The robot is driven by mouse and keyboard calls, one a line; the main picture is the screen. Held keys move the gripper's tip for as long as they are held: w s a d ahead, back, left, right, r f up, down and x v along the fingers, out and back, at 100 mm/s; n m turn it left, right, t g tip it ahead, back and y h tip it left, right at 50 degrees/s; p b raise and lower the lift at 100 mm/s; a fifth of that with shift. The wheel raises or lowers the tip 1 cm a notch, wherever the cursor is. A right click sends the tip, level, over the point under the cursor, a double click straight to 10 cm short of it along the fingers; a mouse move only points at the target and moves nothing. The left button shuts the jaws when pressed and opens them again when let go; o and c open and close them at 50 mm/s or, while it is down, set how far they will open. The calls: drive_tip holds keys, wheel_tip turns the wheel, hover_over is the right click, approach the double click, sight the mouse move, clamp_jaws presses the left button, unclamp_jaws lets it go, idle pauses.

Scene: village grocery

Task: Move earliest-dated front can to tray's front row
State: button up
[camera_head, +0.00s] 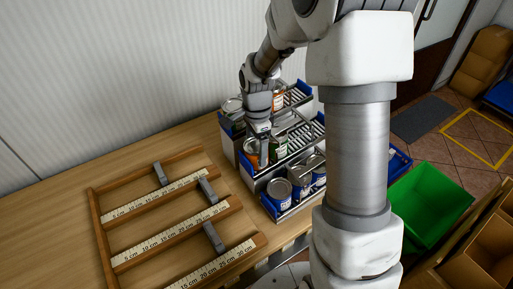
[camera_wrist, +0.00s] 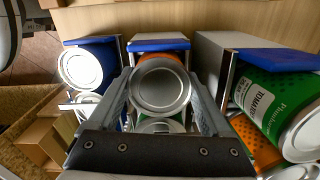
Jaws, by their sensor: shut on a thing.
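My gripper (camera_head: 262,137) is over the middle lane of a can rack. In the wrist view my gripper (camera_wrist: 162,92) has its fingers on both sides of a can with an orange label (camera_wrist: 160,84), shut on it. The can's silver lid faces the camera; its date is not visible. It also shows in the head view (camera_head: 252,148). I cannot tell whether it is lifted. Another lid (camera_wrist: 158,126) shows behind it. A green tomato can (camera_wrist: 270,105) and a blue can (camera_wrist: 82,68) are in neighbouring lanes. A wooden tray (camera_head: 97,215) with ruler strips lies left; its rows hold no cans.
Grey sliding blocks (camera_head: 213,237) sit on the tray's ruled bars. Cans (camera_head: 279,190) stand in the rack's near lane. A green crate (camera_head: 430,205) is on the right, beside wooden boxes (camera_head: 490,255). The table (camera_head: 60,205) is bare around the tray.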

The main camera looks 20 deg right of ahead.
sight(255, 145)
drive_tip(key=c, duration=0.5)
drive_tip(key=shift+a+r+p, duration=0.2)
drive_tip(key=shift+r+p, duration=0.85)
drive_tip(key=shift+r, duration=0.55)
drive_tip(key=shift+c, duration=0.2)
wheel_tip(255, 145, up, 8)
drive_tip(key=p, duration=0.6)
drive_tip(key=shift+r, duration=0.15)
